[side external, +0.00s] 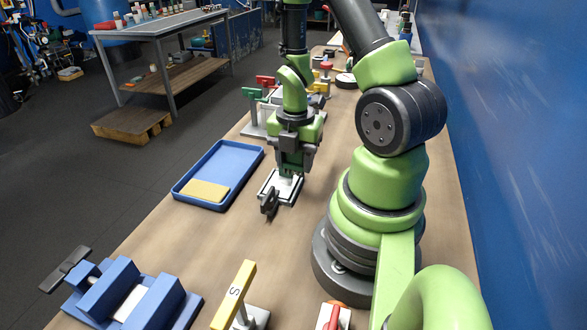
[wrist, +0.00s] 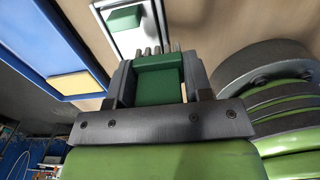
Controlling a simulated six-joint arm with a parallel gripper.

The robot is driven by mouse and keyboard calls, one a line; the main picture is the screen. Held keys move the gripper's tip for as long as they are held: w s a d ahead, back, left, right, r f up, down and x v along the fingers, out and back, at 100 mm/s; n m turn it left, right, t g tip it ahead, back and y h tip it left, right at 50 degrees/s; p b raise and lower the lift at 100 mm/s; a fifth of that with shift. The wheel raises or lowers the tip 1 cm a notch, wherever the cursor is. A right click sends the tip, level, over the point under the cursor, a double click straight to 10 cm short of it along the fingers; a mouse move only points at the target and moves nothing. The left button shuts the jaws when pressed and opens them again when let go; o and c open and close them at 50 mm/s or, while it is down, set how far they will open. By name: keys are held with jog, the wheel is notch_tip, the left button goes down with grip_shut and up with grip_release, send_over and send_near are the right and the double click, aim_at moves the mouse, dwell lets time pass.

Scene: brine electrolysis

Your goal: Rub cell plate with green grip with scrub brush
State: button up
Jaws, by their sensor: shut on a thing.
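My gripper (wrist: 158,90) is shut on a green block with several grey prongs at its far end, which looks like the scrub brush (wrist: 160,78). In the side view my gripper (side external: 291,168) points down just over a pale flat plate with a dark edge (side external: 290,187). In the wrist view this plate (wrist: 132,40) lies past the brush and carries a green block, apparently its grip (wrist: 125,18). A dark clamp-like part (side external: 269,203) stands at its near end. I cannot tell whether the bristles touch the plate. The brush is mostly hidden in the side view.
A blue tray (side external: 176,190) with a yellow sponge-like block (side external: 207,191) lies left of the plate. A rack with red and green handles (side external: 258,119) stands behind. A blue vise (side external: 100,289) and a yellow-topped stand (side external: 235,294) are in front. Bare table lies between.

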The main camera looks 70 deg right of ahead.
jog(key=shift+r, duration=2.05)
